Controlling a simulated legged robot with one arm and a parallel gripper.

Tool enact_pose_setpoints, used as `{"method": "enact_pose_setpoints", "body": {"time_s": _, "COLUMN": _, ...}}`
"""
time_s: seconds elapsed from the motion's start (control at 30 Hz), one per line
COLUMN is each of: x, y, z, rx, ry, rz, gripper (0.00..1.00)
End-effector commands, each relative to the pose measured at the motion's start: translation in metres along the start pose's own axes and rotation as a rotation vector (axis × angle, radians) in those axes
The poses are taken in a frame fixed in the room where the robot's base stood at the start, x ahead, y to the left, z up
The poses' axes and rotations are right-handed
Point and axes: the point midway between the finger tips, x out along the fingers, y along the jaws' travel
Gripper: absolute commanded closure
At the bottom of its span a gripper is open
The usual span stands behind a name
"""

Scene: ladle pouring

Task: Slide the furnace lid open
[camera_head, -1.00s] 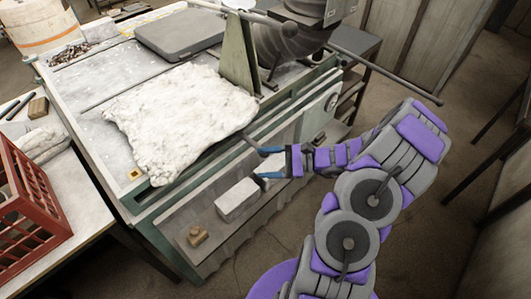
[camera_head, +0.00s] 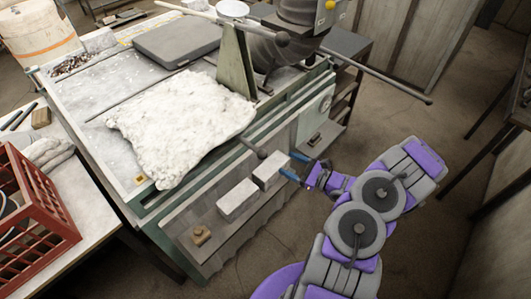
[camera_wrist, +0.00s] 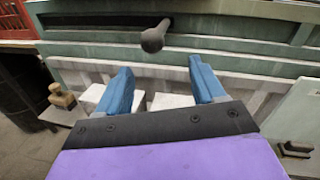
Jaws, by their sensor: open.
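The furnace bench (camera_head: 150,215) is a green-framed table with a white, fluffy-looking slab (camera_head: 180,130) on top; I cannot tell for sure which part is the lid. A dark handle with a round knob (camera_head: 262,154) sticks out from the bench's near side, just past the slab's edge. In the wrist view the knob (camera_wrist: 153,39) is ahead of the fingers, between their lines and above them. My gripper (camera_head: 287,165) is open and empty, to the right of the knob and apart from it. Its blue fingers (camera_wrist: 161,80) are spread in the wrist view.
Two white blocks (camera_head: 238,200) and a small brown object (camera_head: 201,234) sit on a lower ledge. A long bar (camera_head: 375,74) juts out at the upper right. A red crate (camera_head: 30,225) stands on the left table. Floor to the right is clear.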

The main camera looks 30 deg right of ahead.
Motion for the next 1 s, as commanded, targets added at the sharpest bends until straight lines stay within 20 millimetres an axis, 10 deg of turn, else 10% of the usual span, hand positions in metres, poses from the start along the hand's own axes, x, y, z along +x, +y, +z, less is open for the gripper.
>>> {"method": "enact_pose_setpoints", "body": {"time_s": 0.5, "x": 0.092, "y": 0.000, "z": 0.001, "rx": 0.001, "ry": -0.003, "rz": 0.002, "gripper": 0.31}}
{"method": "enact_pose_setpoints", "body": {"time_s": 1.0, "x": 0.110, "y": 0.004, "z": 0.003, "rx": -0.004, "ry": 0.000, "rz": 0.001, "gripper": 0.31}}
